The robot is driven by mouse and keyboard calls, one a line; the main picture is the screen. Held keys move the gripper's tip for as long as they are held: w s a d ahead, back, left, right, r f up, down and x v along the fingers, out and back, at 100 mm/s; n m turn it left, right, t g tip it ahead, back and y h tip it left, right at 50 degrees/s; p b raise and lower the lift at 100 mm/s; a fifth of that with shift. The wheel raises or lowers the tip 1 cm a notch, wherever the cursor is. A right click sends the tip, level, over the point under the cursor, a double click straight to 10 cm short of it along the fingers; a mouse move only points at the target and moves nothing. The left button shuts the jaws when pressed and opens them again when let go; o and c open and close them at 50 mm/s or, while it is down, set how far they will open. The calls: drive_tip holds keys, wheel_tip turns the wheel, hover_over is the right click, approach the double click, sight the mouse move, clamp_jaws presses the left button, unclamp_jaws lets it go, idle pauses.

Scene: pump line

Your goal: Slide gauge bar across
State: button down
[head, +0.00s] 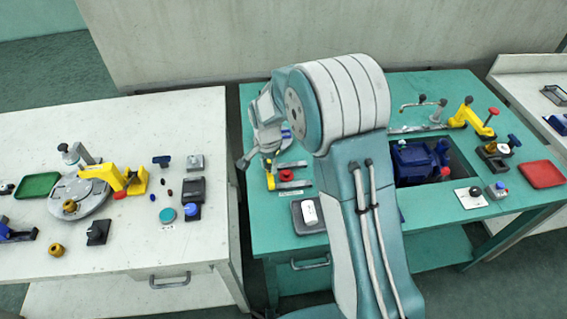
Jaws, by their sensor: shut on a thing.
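My gripper (258,156) points down over the left part of the green bench. It is shut on a small yellow-and-red piece (269,176), which shows just below the fingers. I cannot tell for sure whether this piece belongs to the gauge bar. Just right of it, flat grey strips (293,183) lie on the bench with a small red block (286,175) between them. My fingers hide part of the held piece, and its contact with the bench is too small to make out.
A dark tray with a white cylinder (310,212) lies in front of the strips. My arm hides the bench's middle. A blue pump (418,160) sits in a recess on the right, near a yellow clamp (468,116) and a red tray (542,174). A white table (130,250) stands left across a gap.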

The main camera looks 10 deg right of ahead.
drive_tip(key=shift+a, duration=0.1)
drive_tip(key=c, duration=0.6)
unclamp_jaws()
drive_tip(key=shift+a, duration=0.1)
drive_tip(key=shift+c, duration=0.2)
drive_tip(key=shift+o, duration=0.9)
drive_tip(key=shift+w+a, duration=0.1)
drive_tip(key=shift+a, duration=0.2)
drive_tip(key=shift+d+r, duration=0.25)
drive_tip(key=shift+r, duration=0.1)
wheel_tip(320, 180, up, 11)
drive_tip(key=shift+a, duration=0.25)
